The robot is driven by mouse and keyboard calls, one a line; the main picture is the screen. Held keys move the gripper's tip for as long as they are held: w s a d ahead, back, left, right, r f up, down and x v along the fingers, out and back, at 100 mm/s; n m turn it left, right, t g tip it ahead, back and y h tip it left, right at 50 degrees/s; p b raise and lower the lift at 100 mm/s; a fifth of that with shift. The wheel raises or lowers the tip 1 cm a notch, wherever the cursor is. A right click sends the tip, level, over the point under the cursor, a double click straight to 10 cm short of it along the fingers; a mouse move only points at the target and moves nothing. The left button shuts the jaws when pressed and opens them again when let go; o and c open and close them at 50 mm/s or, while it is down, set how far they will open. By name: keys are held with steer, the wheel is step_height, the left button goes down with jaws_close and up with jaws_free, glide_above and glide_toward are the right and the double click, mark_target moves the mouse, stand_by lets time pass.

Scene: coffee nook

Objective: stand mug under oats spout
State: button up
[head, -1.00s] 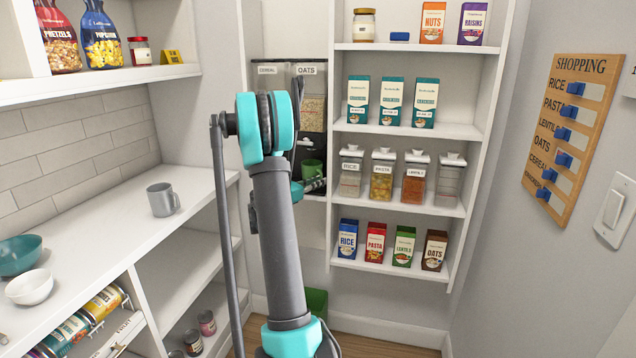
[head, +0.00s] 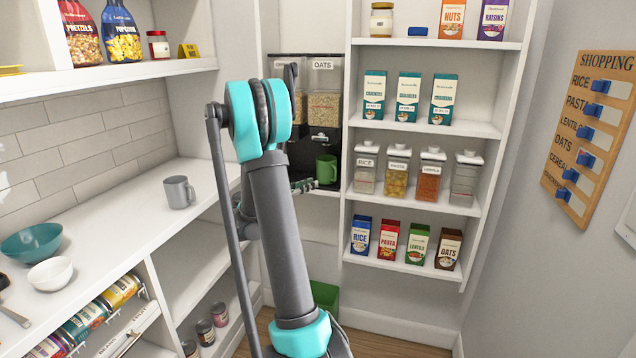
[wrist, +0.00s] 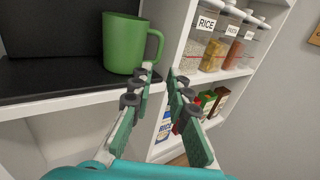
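A green mug (head: 326,169) stands upright on the black base of the dispenser (head: 330,140), below the spout under the OATS container (head: 323,104). In the wrist view the green mug (wrist: 122,44) stands on the black base (wrist: 60,82) with its handle to the right. My gripper (wrist: 163,72) is open and empty, its fingertips just below and in front of the handle; I cannot tell whether they touch it. In the head view my gripper (head: 304,185) is low in front of the mug, partly hidden by my arm. The spout is outside the wrist view.
A grey mug (head: 178,192) stands on the left counter (head: 120,225) with a teal bowl (head: 30,243) and a white bowl (head: 50,272). The shelf unit (head: 440,127) right of the dispenser holds jars and boxes. A green bin (head: 325,297) stands on the floor.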

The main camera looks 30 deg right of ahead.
steer(key=w+a+r+n+t+y, duration=0.6)
steer(key=a+r+n+t, duration=0.7)
steer(key=n, duration=0.6)
steer(key=s+a+f+n+t+y, duration=0.1)
steer(key=a+f+n+t+y, duration=0.25)
steer(key=a+n+y, duration=0.9)
steer(key=s+a+f+n+g+y, duration=0.2)
steer(key=s+a+f+n+g, duration=0.5)
steer(key=s+a+f+n, duration=0.45)
steer(key=s+d+f+n+g+h, duration=0.1)
steer(key=s+d+f+n+g, duration=0.1)
steer(key=s+f, duration=0.5)
steer(key=s+d+f+n+g+h, duration=0.1)
steer(key=s+f+n+g, duration=0.4)
steer(key=s, duration=0.8)
steer(key=d+f+n, duration=0.1)
steer(key=n, duration=0.1)
steer(key=shift+s+d+f+n+h, duration=0.25)
steer(key=shift+d+f+n+h, duration=0.05)
steer(key=shift+d+f+h, duration=0.1)
